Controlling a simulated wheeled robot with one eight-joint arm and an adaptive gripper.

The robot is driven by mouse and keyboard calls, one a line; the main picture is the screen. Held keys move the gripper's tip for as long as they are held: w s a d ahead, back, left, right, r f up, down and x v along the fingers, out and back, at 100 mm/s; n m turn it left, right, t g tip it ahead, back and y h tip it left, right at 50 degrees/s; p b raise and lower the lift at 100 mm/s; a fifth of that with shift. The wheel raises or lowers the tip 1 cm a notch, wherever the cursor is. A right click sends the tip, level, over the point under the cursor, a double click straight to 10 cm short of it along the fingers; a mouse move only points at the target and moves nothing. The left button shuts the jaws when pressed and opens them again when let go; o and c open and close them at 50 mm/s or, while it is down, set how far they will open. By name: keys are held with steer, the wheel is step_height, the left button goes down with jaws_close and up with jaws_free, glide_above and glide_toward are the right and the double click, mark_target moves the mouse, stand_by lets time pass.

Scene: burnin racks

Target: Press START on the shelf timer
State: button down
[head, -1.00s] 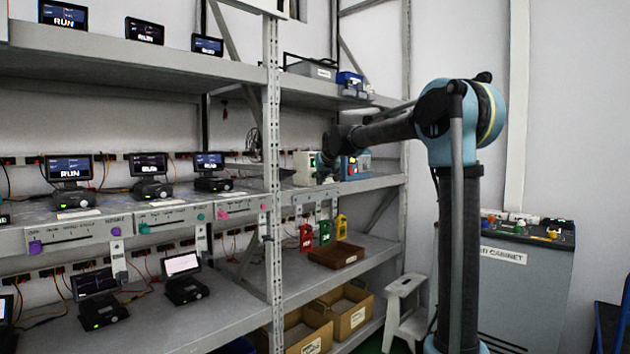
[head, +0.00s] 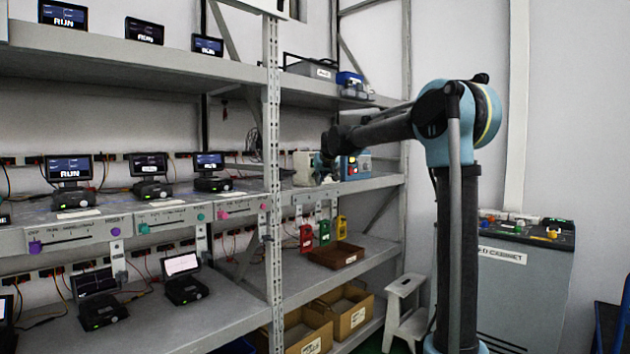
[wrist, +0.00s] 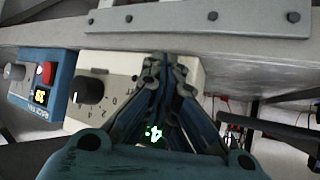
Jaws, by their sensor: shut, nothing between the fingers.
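A cream box (wrist: 120,67) with a black knob, a printed scale and lit green digits fills the middle of the wrist view, which appears upside down. It stands on the middle shelf in the head view (head: 304,166). A blue box (wrist: 42,92) with a red button and an orange display is beside it, also visible in the head view (head: 364,165). I cannot tell for sure which is the timer; no START label is readable. My gripper (wrist: 165,62) is shut and empty, with its fingertips in front of the cream box, hiding part of its face. Contact cannot be told.
The shelf edge (wrist: 205,50) runs close to my fingertips. A rack upright (head: 271,170) stands left of the boxes. Red, green and yellow items (head: 324,232) and a brown tray (head: 336,255) are on the shelf below. A grey cabinet (head: 525,290) stands at right.

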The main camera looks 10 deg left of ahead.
stand_by(0.6)
steer(key=shift+s+d, duration=0.5)
steer(key=shift+d, duration=0.1)
steer(key=s+d, duration=0.1)
steer(key=d, duration=0.1)
steer(key=s+d, duration=0.2)
stand_by(0.6)
stand_by(0.4)
